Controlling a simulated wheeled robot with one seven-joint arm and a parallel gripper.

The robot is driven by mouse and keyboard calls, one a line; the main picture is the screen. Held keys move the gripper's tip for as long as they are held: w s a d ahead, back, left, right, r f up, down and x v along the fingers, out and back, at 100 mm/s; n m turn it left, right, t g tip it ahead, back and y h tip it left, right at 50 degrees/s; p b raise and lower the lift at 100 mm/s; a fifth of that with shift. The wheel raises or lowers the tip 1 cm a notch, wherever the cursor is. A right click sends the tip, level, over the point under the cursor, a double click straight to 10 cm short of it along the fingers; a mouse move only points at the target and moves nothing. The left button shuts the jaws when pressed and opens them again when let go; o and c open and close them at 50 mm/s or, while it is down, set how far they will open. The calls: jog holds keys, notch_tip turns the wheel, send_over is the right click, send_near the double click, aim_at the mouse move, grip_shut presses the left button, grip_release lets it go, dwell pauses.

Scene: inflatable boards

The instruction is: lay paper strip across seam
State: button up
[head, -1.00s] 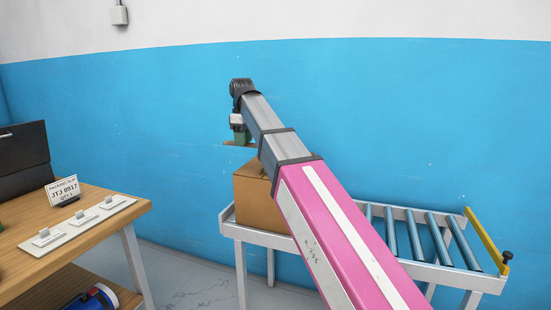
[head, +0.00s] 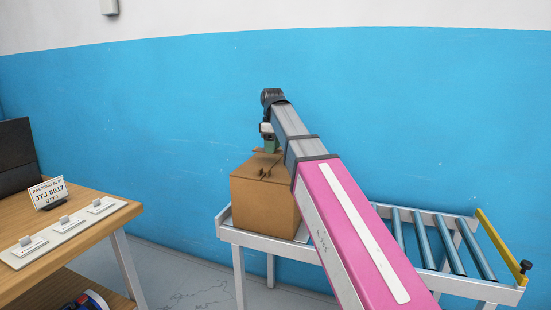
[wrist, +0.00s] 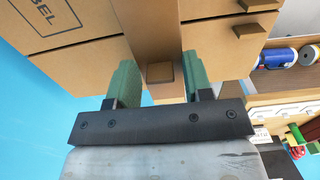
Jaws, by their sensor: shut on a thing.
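A closed brown cardboard carton (head: 263,208) stands at the left end of the roller conveyor. Its top, with a printed label (wrist: 60,14) and a dark seam line, fills the upper wrist view. My gripper (head: 270,147) is over the carton's far top area, fingers pointing down. In the wrist view its green fingers (wrist: 160,82) are shut on the raised tab of a brown paper strip (wrist: 154,28). The strip lies across the line of the seam in that view. I cannot tell whether it touches the carton. In the head view the strip (head: 262,151) is partly hidden.
The conveyor's bare rollers (head: 440,240) extend right to a yellow end stop (head: 500,246). A blue wall stands behind.

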jog(key=shift+w+d+f, duration=0.15)
jog(key=shift+d+f, duration=0.25)
jog(key=shift+d, duration=0.15)
jog(key=shift+f, duration=2)
jog(key=shift+f, duration=0.1)
jog(key=o, duration=1)
jog(key=shift+c, duration=0.2)
notch_tip(320, 180, up, 12)
jog(key=shift+r, duration=0.15)
